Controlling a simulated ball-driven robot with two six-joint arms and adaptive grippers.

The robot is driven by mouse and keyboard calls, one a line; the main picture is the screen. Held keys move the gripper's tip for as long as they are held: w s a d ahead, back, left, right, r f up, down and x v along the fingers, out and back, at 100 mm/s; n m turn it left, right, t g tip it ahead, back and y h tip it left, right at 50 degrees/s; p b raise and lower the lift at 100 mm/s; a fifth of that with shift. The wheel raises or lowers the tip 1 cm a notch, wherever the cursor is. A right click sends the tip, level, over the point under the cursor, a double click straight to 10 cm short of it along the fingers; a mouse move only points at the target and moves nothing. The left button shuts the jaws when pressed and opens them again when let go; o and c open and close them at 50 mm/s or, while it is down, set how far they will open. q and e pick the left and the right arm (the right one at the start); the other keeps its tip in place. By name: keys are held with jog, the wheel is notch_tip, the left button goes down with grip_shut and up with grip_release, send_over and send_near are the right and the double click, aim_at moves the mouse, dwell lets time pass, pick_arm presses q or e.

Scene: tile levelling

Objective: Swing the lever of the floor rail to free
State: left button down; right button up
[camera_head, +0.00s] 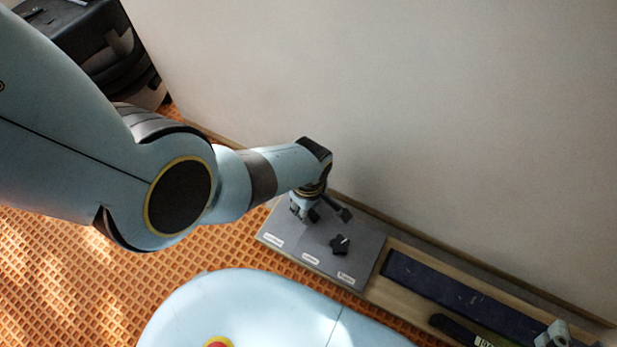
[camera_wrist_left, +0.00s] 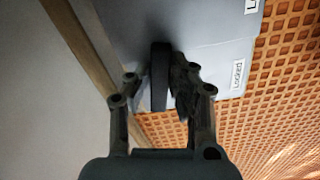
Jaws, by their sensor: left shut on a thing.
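The grey plate (camera_head: 322,244) of the floor rail lies along the wall, with several white labels along its near edge. It also shows in the left wrist view (camera_wrist_left: 215,60), where one label reads "Locked" (camera_wrist_left: 237,73). My left gripper (camera_head: 304,212) is over the plate's left end, near the "Locked" label. In the left wrist view my left gripper (camera_wrist_left: 167,95) is shut on the dark lever (camera_wrist_left: 160,72), which stands between its fingers. The lever's base is mostly hidden by the gripper. My right gripper is not in view.
A black star knob (camera_head: 340,244) sits on the plate. Right of it are a dark blue bar (camera_head: 455,295) and a pale grey part (camera_head: 553,334). A black case (camera_head: 85,40) stands at the upper left. The wall runs close behind the plate; orange patterned floor (camera_head: 60,275) lies in front.

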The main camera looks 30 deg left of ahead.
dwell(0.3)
pick_arm(q)
jog(key=c, duration=1.2)
grip_release()
